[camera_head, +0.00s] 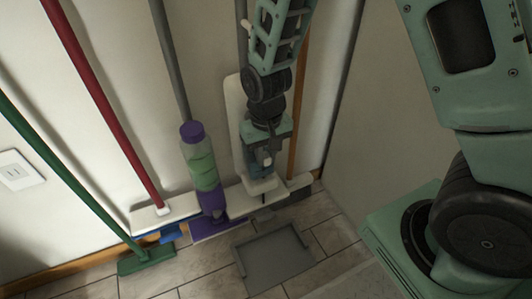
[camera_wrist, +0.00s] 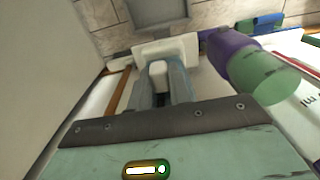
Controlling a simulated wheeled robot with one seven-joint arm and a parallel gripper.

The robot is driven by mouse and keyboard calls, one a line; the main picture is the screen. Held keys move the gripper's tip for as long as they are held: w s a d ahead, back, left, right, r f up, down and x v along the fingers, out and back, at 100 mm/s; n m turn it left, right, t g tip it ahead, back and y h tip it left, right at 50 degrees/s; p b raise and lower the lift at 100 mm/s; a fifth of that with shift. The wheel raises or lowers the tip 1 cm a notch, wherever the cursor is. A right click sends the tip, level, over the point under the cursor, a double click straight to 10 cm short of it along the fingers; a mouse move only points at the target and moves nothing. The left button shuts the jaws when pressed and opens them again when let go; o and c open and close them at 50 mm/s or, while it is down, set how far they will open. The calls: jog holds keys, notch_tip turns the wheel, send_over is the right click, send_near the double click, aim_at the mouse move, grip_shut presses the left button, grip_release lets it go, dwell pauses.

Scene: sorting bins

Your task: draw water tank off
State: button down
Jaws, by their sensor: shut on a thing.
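My gripper (camera_head: 263,165) is low by the wall, over a white floor-cleaner body (camera_head: 233,105) standing upright there. In the wrist view my gripper (camera_wrist: 162,80) has its two fingers on either side of a white block (camera_wrist: 158,73), shut on it. The block sits above a wide white base (camera_wrist: 180,45). I cannot tell for sure whether this block is the water tank. Left of my gripper in the head view stands a mop with a translucent green and purple bottle (camera_head: 202,165); it also shows in the wrist view (camera_wrist: 262,78). My arm hides part of the white cleaner.
A red-handled mop (camera_head: 105,105) and a green broom (camera_head: 70,180) lean on the wall at left. A grey dustpan (camera_head: 272,258) lies on the tiled floor in front. A pale wall panel (camera_head: 390,130) rises close at right. A wooden strip (camera_head: 298,115) stands behind my arm.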

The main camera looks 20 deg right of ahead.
jog(key=shift+r+p, duration=1.95)
jog(key=shift+d+f, duration=0.1)
